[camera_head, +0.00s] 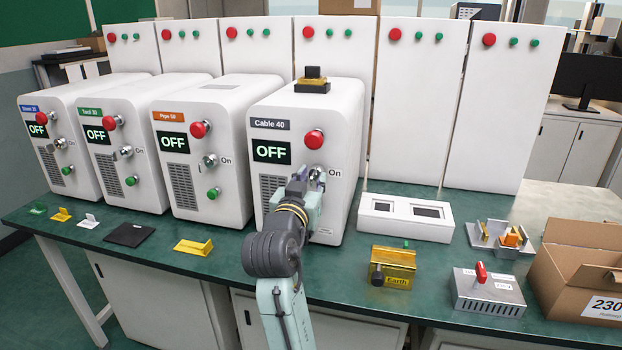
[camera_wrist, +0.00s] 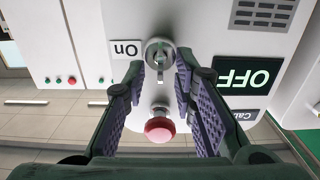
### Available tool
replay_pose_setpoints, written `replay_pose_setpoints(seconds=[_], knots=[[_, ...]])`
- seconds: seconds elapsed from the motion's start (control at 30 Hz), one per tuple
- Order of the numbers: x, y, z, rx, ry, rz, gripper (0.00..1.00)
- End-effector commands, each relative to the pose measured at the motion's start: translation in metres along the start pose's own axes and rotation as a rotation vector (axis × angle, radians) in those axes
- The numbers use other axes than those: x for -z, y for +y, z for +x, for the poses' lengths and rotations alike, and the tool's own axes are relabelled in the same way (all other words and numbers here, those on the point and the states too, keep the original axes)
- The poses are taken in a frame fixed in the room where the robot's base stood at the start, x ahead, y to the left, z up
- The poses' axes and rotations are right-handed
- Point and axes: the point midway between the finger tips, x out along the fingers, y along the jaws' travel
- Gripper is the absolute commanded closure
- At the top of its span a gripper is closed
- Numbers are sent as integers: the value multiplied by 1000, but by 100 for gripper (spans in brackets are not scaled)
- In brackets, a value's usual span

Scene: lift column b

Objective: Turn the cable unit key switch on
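The Cable 40 unit (camera_head: 300,140) is a white box with a dark display (camera_head: 271,151) reading OFF. Its silver key switch (camera_head: 316,170) sits below a red button (camera_head: 314,139), beside an "On" label (camera_head: 335,173). My gripper (camera_head: 312,182) is at the front panel and partly hides the switch. In the wrist view, turned roughly upside down, the key switch (camera_wrist: 160,50) shows its key between the tips of my open fingers (camera_wrist: 162,68). The fingers lie either side of it; I cannot tell whether they touch it. The red button (camera_wrist: 159,127) shows between the fingers.
Other OFF units, including Pipe 38 (camera_head: 212,110), stand to the left. A white box with dark openings (camera_head: 405,216), a yellow Earth block (camera_head: 392,267), a grey box with a red lever (camera_head: 488,292) and a carton (camera_head: 580,270) occupy the green bench on the right.

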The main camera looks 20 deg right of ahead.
Motion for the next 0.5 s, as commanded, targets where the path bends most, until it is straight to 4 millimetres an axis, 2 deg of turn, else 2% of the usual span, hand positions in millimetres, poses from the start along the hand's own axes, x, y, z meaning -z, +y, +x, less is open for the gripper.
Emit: replay_pose_setpoints(seconds=[0.2, 0.5], knots=[[0, 0, 0, 0, 0, 0, 75], [0, 0, 0, 0, 0, 0, 95]])
